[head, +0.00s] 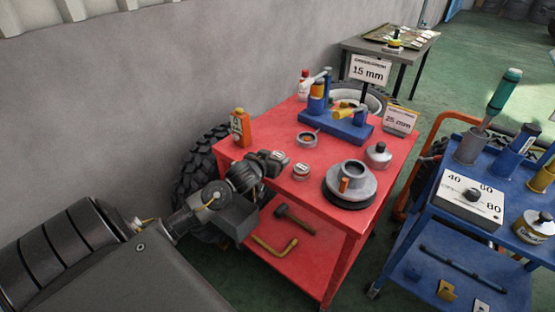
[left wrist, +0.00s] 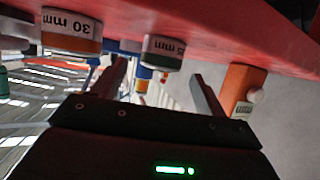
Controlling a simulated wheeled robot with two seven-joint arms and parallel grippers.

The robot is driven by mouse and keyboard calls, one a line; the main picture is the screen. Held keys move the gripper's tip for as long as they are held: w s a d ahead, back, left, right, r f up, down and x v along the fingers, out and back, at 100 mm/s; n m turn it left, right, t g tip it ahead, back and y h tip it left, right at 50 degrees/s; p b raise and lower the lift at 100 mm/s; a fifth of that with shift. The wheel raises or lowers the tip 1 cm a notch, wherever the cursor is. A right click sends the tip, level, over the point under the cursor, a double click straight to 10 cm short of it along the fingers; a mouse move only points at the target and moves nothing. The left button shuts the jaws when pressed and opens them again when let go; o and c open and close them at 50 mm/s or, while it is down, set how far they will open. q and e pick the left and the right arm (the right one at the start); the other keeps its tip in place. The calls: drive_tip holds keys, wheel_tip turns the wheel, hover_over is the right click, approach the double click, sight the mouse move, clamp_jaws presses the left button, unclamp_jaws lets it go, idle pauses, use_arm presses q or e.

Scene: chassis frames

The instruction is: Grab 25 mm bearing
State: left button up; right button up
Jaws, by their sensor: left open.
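A small round bearing with a white label (head: 279,156) stands at the near left edge of the red cart top. In the left wrist view, which is upside down, its label (left wrist: 166,50) ends in "5 mm"; the first digit is hard to read. My left gripper (head: 268,165) is open at the cart's edge. In the wrist view its fingers (left wrist: 160,72) lie to either side of this bearing, which looks just ahead of the tips, not gripped. A second bearing (head: 302,172) stands to its right, labelled 30 mm in the wrist view (left wrist: 70,26). My right gripper is not in view.
The red cart (head: 262,140) also bears an orange bottle (head: 240,128), a blue press (head: 340,122), a round grey hub (head: 350,182) and a metal can (head: 378,155). A blue cart (head: 420,222) is at the right.

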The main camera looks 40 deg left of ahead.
sight(276, 156)
use_arm(q)
drive_tip(key=x, duration=0.4)
drive_tip(key=shift+f, duration=0.15)
drive_tip(key=c, duration=1.4)
